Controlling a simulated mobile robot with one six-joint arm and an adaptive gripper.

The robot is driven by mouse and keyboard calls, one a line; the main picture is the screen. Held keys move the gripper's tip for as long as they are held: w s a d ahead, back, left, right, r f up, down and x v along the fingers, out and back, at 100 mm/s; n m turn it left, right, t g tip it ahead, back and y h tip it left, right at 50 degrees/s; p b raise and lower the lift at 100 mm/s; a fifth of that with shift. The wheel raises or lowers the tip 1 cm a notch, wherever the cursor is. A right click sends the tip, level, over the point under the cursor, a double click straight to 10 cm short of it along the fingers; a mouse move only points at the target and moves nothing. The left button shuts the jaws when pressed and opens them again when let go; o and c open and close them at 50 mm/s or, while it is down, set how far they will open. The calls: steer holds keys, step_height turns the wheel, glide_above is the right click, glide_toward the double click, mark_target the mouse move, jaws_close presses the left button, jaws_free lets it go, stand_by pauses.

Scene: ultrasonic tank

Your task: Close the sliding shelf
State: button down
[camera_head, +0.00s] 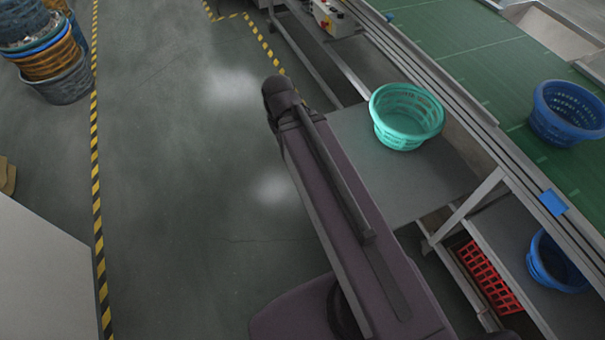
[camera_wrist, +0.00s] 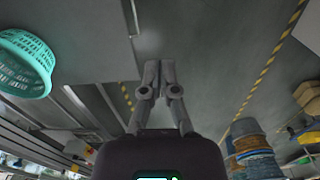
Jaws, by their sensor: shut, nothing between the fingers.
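The sliding shelf (camera_head: 375,150) is a flat grey panel that sticks out from under the conveyor frame into the aisle in the head view. A teal basket (camera_head: 406,116) stands on it. In the wrist view the shelf (camera_wrist: 85,45) fills the upper left, with the basket (camera_wrist: 24,64) at the left edge. My gripper (camera_wrist: 160,66) shows in the wrist view with its fingertips together and nothing between them. It appears just to the right of the shelf's edge; contact cannot be told. In the head view my arm hides part of the shelf's near side, and the fingers do not show.
A green conveyor (camera_head: 470,50) with a blue basket (camera_head: 568,113) runs along the right. Below it are another blue basket (camera_head: 556,262) and a red crate (camera_head: 487,277). Stacked baskets (camera_head: 45,50) stand far left. The aisle floor (camera_head: 180,180) is clear.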

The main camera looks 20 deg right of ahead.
steer(key=w+d+f+n+h+b, duration=0.1)
steer(key=w+f+n+h+b, duration=0.2)
steer(key=f+b, duration=1)
steer(key=w+d+f+n+h+b, duration=0.2)
steer(key=w+f+n+b, duration=0.6)
steer(key=f+b, duration=0.6)
steer(key=w+d+f+n+h+b, duration=0.2)
steer(key=w+f+n+h+b, duration=0.2)
steer(key=f+b, duration=1)
steer(key=shift+w+d+f+n+b, duration=0.25)
steer(key=shift+w+n+b, duration=0.55)
steer(key=shift+n+b, duration=1.55)
steer(key=shift+d+m+b, duration=0.1)
steer(key=shift+m+b, duration=0.5)
steer(key=shift+m, duration=0.05)
steer(key=b+x, duration=0.7)
steer(key=x, duration=0.2)
steer(key=shift+d+f, duration=0.25)
steer(key=shift+w, duration=0.1)
